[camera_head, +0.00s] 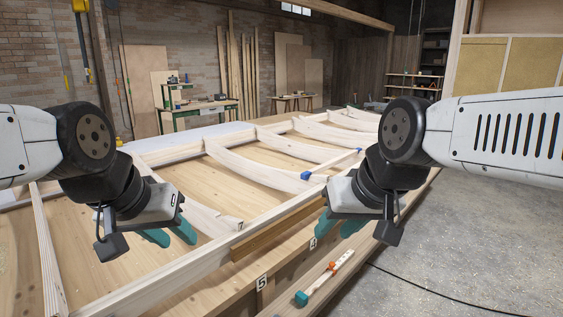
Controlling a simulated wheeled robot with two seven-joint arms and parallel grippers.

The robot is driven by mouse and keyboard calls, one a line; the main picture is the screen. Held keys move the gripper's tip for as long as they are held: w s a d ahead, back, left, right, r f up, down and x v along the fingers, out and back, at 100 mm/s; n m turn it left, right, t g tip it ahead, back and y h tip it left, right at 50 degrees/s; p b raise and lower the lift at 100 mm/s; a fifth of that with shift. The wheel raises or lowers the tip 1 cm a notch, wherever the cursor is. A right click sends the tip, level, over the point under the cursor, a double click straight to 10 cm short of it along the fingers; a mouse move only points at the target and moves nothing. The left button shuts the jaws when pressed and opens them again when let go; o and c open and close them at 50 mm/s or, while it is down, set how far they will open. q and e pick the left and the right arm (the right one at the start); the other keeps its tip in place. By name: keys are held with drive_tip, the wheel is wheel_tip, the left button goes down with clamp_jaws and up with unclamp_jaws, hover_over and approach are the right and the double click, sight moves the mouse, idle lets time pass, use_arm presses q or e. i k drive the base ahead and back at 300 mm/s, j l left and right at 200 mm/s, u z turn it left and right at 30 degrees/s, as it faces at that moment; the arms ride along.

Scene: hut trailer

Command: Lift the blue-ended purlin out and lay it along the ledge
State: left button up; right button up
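The purlin (334,163) appears as a pale strip with a blue block at its near end (306,176) and a smaller blue mark at its far end. It lies among the curved ribs of the timber frame. My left gripper (169,235) is over the frame's near left bay, with its teal fingers apart and nothing visible between them. My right gripper (338,226) is near the front rail, to the right of and nearer than the purlin's near blue end. Its teal fingers are apart and it looks empty. The ledge (290,262) seems to run along the frame's numbered front side.
A brown timber bar (275,230) lies along the front side. A pale bar clamp (322,283) with teal and orange parts is at the front. Curved ribs (250,165) cross the frame. A black cable (440,294) lies on the open concrete floor at right.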

sight(304, 176)
drive_tip(key=l+u, duration=0.1)
drive_tip(key=u, duration=0.35)
drive_tip(key=i+l+u, duration=0.1)
drive_tip(key=u, duration=0.35)
drive_tip(key=l+u, duration=0.15)
drive_tip(key=u, duration=0.3)
drive_tip(key=l+u, duration=0.15)
drive_tip(key=u, duration=0.3)
drive_tip(key=l, duration=0.75)
drive_tip(key=k+l, duration=0.15)
drive_tip(key=l, duration=1.4)
drive_tip(key=k+l, duration=0.15)
drive_tip(key=l, duration=1.35)
drive_tip(key=k+l, duration=0.1)
drive_tip(key=l, duration=0.7)
drive_tip(key=k+l, duration=0.1)
drive_tip(key=l, duration=0.65)
drive_tip(key=i+u, duration=0.05)
